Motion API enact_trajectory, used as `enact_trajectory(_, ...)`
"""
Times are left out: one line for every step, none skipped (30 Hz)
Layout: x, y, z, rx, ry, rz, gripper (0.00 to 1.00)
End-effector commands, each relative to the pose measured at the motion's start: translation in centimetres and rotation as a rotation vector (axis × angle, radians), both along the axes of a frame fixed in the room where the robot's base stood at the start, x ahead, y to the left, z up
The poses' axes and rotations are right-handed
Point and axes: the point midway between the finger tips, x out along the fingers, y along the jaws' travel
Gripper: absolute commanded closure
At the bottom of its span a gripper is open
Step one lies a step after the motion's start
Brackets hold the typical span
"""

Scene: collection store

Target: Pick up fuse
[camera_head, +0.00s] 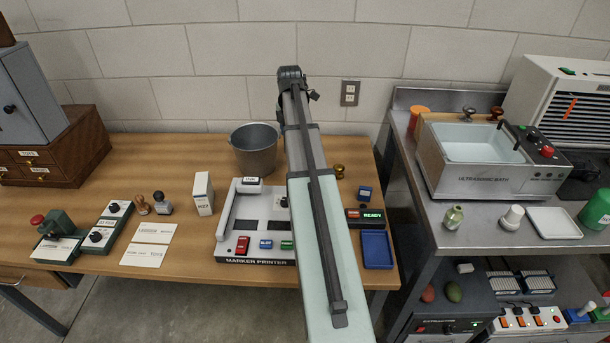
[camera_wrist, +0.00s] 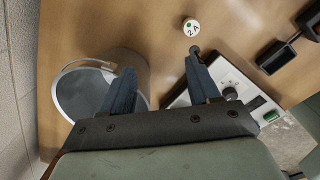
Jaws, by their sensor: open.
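A small round thing marked "2A" (camera_wrist: 191,27), white with a green dot, stands on the wooden table in the wrist view. It looks like the fuse. My gripper (camera_wrist: 161,62) is open, with a wide gap between its dark blue fingers, and nothing shows held. The round thing lies beyond the right finger's tip, apart from it in the picture. A small dark round end shows at that fingertip; I cannot tell what it is. In the head view a small brass-coloured thing (camera_head: 339,170) stands just right of my arm; I cannot tell whether it is the same one.
A grey metal bucket (camera_wrist: 87,92) is beside the left finger. The marker printer (camera_head: 256,262) lies nearer, partly behind my arm.

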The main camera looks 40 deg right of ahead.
Motion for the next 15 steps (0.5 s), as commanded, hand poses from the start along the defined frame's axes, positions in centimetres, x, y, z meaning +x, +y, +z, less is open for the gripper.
enact_trajectory(-1.3, -0.7, -0.2, 0.013, 0.017, 0.002, 0.39)
enact_trajectory(-2.0, -1.1, -0.4, 0.022, 0.028, 0.004, 0.39)
enact_trajectory(-2.7, -1.4, -0.5, 0.031, 0.039, 0.008, 0.39)
enact_trajectory(-3.2, -1.7, -0.5, 0.037, 0.046, 0.012, 0.39)
enact_trajectory(-3.6, -1.8, -0.6, 0.043, 0.053, 0.013, 0.39)
enact_trajectory(-4.0, -2.1, -0.7, 0.05, 0.059, 0.016, 0.39)
enact_trajectory(-4.3, -2.2, -0.8, 0.053, 0.062, 0.018, 0.39)
enact_trajectory(-4.5, -2.3, -0.9, 0.056, 0.065, 0.02, 0.39)
enact_trajectory(-4.6, -2.3, -1.0, 0.059, 0.068, 0.021, 0.39)
enact_trajectory(-4.7, -2.3, -1.3, 0.06, 0.07, 0.022, 0.39)
enact_trajectory(-4.7, -2.3, -1.6, 0.061, 0.071, 0.022, 0.39)
enact_trajectory(-4.7, -2.3, -2.0, 0.062, 0.071, 0.022, 0.39)
enact_trajectory(-4.8, -2.3, -2.4, 0.062, 0.072, 0.022, 0.39)
enact_trajectory(-4.8, -2.3, -2.8, 0.062, 0.072, 0.022, 0.39)
enact_trajectory(-4.8, -2.3, -3.4, 0.062, 0.071, 0.022, 0.39)
